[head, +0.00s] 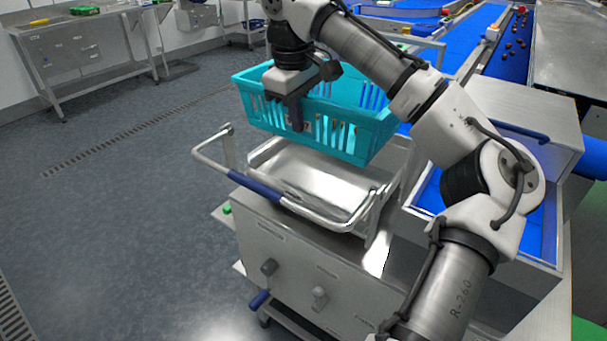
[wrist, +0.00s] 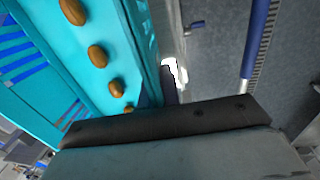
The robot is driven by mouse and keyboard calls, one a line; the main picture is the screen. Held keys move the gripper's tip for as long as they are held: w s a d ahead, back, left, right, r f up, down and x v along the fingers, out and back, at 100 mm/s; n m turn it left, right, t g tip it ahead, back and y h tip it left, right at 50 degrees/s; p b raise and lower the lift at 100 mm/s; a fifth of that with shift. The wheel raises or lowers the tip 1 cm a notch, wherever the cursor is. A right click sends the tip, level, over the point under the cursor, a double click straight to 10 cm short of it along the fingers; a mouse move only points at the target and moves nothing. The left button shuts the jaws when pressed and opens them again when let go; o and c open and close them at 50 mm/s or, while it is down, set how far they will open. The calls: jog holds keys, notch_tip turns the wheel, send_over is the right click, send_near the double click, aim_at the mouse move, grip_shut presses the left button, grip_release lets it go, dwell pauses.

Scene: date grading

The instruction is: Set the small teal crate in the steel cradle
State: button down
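The small teal crate (head: 345,143) has slotted walls and hangs in the air, roughly level, over the far part of the steel cradle (head: 305,183). My gripper (head: 297,120) is shut on the crate's near wall, with one dark finger outside it. The inner finger is hidden in the head view. In the wrist view the crate (wrist: 140,35) fills the left side, with several brown dates inside. The cradle is a shiny, shallow, empty tray on a steel cart. The crate hides its far edge, so I cannot tell the exact gap.
A bent tube handle with a blue grip (head: 255,188) runs along the cradle's near left side. A steel housing with a blue-lined chute (head: 545,205) stands right of the cart. Blue conveyors (head: 450,48) lie behind. The floor (head: 120,220) at left is clear.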

notch_tip(320, 180, down, 13)
jog(key=shift+f, duration=0.15)
dwell(0.4)
jog(key=shift+f, duration=0.1)
jog(key=c, duration=1.9)
grip_release()
jog(key=r, duration=0.8)
jog(key=s+r, duration=0.1)
jog(key=r, duration=0.3)
jog(key=shift+a+r, duration=0.1)
jog(key=shift+a, duration=0.3)
